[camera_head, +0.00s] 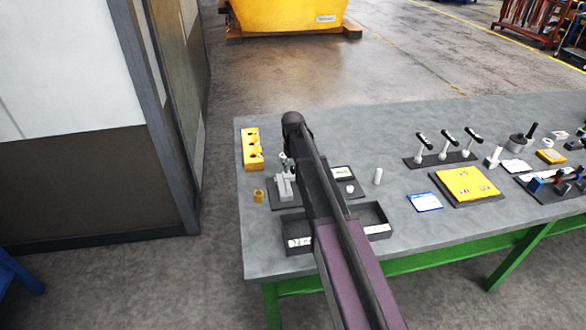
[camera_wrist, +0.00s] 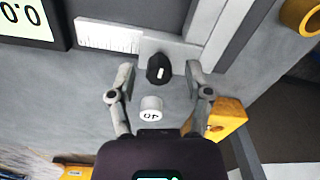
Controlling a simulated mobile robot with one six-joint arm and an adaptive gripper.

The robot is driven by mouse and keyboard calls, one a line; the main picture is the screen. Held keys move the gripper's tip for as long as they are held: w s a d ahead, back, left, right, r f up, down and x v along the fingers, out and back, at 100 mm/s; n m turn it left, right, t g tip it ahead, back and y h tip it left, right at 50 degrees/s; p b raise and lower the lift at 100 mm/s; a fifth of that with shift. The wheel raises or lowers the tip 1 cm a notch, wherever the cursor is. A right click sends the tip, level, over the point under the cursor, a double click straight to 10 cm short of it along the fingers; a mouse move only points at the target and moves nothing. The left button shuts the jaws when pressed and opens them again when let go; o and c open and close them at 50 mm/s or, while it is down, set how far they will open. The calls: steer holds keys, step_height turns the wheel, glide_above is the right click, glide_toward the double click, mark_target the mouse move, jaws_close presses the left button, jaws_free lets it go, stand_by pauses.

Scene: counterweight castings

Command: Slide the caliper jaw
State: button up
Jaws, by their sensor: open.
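In the wrist view the caliper shows a white ruled scale (camera_wrist: 108,36) and a light grey sliding jaw (camera_wrist: 180,52) with a black knob (camera_wrist: 159,68). My gripper (camera_wrist: 160,78) is open. In this view the knob appears between its fingertips, with a gap on each side; I see no contact. A white cylinder marked 40 (camera_wrist: 151,107) appears nearer my palm, between the fingers. A digital display (camera_wrist: 25,20) is at the top left. In the head view a grey part of the caliper fixture (camera_head: 285,187) shows left of my arm, which hides much of it.
A yellow block (camera_head: 252,150) and a brass ring (camera_head: 258,196) stand on the grey bench near its left edge. A dark tray (camera_head: 378,214) lies at the front, partly behind my arm. A white cylinder (camera_head: 378,176), a blue card (camera_head: 425,202) and a yellow plate (camera_head: 465,184) are to the right.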

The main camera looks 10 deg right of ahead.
jaws_close()
steer(key=shift+d, duration=2.9)
jaws_free()
steer(key=shift+a, duration=0.1)
